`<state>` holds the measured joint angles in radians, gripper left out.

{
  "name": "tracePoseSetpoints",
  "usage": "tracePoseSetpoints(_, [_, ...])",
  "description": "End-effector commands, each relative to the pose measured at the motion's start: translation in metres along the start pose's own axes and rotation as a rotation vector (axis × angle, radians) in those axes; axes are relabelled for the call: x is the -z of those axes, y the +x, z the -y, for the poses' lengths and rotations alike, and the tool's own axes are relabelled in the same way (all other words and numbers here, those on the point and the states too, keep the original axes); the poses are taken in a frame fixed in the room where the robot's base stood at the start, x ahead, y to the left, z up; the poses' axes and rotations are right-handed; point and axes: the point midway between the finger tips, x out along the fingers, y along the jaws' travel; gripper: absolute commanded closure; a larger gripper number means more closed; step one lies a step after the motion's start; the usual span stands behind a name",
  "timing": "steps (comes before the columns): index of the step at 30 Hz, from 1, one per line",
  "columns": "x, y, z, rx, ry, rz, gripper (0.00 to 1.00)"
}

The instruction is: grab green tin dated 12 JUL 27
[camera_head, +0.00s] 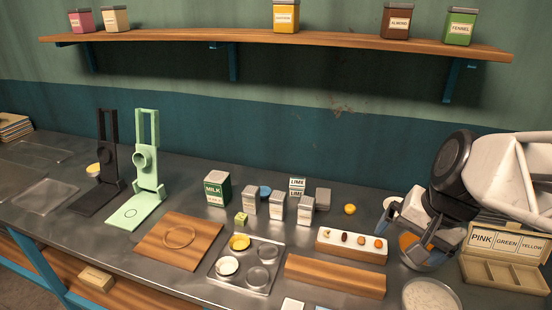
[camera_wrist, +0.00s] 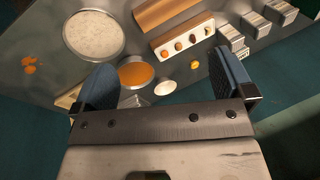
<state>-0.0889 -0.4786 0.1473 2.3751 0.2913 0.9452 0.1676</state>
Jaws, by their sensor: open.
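A green tin labelled FENNEL (camera_head: 460,27) stands at the right end of the wall shelf. A green and white tin labelled MILK (camera_head: 217,189) stands on the counter left of centre. No date is readable on either, so I cannot tell which is dated 12 JUL 27. My gripper (camera_head: 424,243) is at the right over the counter, apart from both tins. In the wrist view my gripper (camera_wrist: 165,84) has its blue fingers wide apart with nothing held between them. Neither green tin is recognisable in the wrist view.
The wooden shelf (camera_head: 200,36) also holds pink, cream, yellow and brown tins. Several grey-lidded tins, a spice block (camera_head: 351,244), a wooden block (camera_head: 334,276) and a muffin tray (camera_head: 247,264) crowd the counter. An orange-filled bowl (camera_wrist: 136,73) lies below my gripper. A sorting box (camera_head: 505,257) stands right.

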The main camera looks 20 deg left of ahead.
Motion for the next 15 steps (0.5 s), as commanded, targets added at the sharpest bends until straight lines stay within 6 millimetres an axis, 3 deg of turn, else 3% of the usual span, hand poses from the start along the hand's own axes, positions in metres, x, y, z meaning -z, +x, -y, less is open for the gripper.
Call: tracePoseSetpoints(15, [0.075, 0.057, 0.138, 0.245, 0.34, 0.219, 0.0])
